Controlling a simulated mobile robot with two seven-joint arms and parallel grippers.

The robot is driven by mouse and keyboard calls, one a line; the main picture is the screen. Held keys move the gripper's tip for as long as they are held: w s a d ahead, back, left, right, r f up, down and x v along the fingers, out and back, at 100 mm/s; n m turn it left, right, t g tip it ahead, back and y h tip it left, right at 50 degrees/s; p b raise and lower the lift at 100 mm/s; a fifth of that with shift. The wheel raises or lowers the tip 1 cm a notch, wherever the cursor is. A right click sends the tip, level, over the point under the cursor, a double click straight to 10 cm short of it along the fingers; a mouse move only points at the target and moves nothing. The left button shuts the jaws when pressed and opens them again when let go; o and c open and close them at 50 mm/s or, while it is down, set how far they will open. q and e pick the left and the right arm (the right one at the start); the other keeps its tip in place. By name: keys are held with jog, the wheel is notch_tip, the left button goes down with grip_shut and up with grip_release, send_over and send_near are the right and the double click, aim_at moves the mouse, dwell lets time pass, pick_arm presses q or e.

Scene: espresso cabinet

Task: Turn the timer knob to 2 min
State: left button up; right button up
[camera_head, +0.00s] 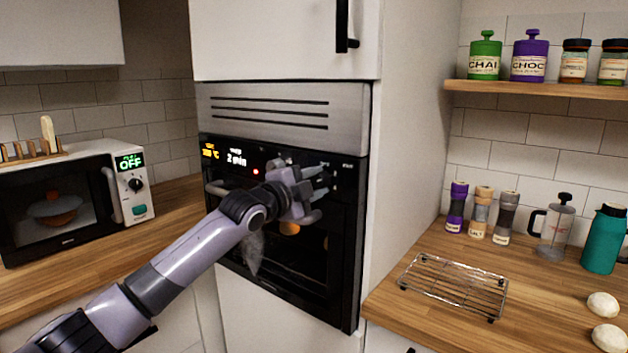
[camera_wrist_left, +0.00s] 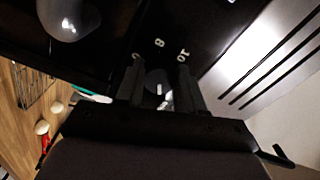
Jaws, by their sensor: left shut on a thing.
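The built-in oven (camera_head: 282,107) has a black front panel. Its display (camera_head: 236,159) reads "2 min" in white, beside an orange temperature reading (camera_head: 210,153). My left gripper (camera_head: 316,180) is at the right part of this panel and hides the knob area in the head view. In the left wrist view, the timer knob (camera_wrist_left: 158,88) is dark with a light mark and sits between the two fingers of my left gripper (camera_wrist_left: 160,90), which are shut on it. White dial numbers (camera_wrist_left: 183,54) show around it. My right gripper is not in view.
The oven door handle (camera_head: 216,189) runs below the panel, partly behind my arm. A microwave (camera_head: 70,200) stands on the left counter. A wire rack (camera_head: 455,284), shakers (camera_head: 480,212) and a teal flask (camera_head: 604,240) stand on the right counter.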

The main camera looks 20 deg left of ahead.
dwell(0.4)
pick_arm(q)
jog(key=o, duration=1)
jog(key=shift+o, duration=0.2)
jog(key=b+v, duration=0.1)
jog(key=v, duration=0.6)
jog(key=shift+b, duration=0.35)
jog(key=shift+s, duration=0.1)
